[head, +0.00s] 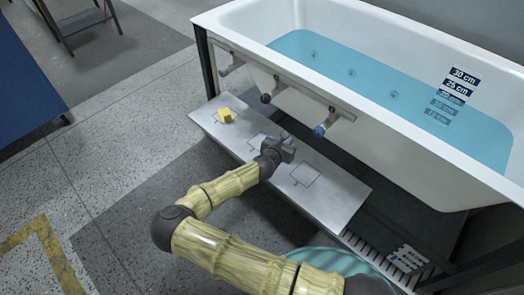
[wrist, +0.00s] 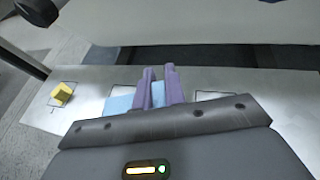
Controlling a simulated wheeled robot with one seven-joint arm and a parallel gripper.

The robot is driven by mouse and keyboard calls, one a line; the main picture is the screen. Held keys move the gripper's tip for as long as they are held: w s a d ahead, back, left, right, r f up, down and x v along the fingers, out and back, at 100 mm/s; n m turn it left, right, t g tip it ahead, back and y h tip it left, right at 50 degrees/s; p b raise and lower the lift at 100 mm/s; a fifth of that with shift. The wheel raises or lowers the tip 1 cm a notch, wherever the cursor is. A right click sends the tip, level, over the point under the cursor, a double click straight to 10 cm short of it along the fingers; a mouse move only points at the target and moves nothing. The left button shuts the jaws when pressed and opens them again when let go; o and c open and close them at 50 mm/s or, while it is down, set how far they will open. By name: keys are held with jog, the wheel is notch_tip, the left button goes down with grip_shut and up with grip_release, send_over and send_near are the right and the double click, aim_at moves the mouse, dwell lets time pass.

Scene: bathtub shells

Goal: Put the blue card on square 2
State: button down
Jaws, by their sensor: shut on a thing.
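The light blue card (wrist: 119,104) shows in the wrist view beside and between the purple fingers of my gripper (wrist: 160,88). My gripper is shut on the card. It hangs over the white shelf (head: 340,198), and the card's height above it cannot be told. In the head view my gripper (head: 286,138) lies between the middle outlined square (head: 257,141) and the right outlined square (head: 305,174), and hides the card. A third square, at the left, has a yellow cube (head: 226,115) on it. I cannot read any numbers on the squares.
A white bathtub (head: 405,140) with blue water stands behind and above the shelf. A dark gap and a slotted drain (head: 375,258) lie beside the shelf.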

jog(key=w+a+f+m+h+b, duration=0.1)
jog(key=w+a+f+m+b, duration=0.15)
jog(key=w+f+b, duration=0.55)
jog(key=w+a+r+g+h+b, duration=0.1)
jog(key=w+a+r+h+b, duration=0.1)
jog(key=b, duration=1.1)
notch_tip(320, 180, up, 2)
jog(key=shift+w+a+r+m+g, duration=0.2)
jog(key=shift+w+a+m+g, duration=0.2)
jog(key=shift+w+a, duration=0.25)
jog(key=shift+d, duration=0.1)
notch_tip(320, 180, down, 6)
jog(key=b, duration=0.4)
jog(key=shift+f, duration=0.15)
notch_tip(320, 180, down, 4)
jog(key=b, duration=0.3)
jog(key=c, duration=1.5)
grip_release()
jog(key=shift+o, duration=0.2)
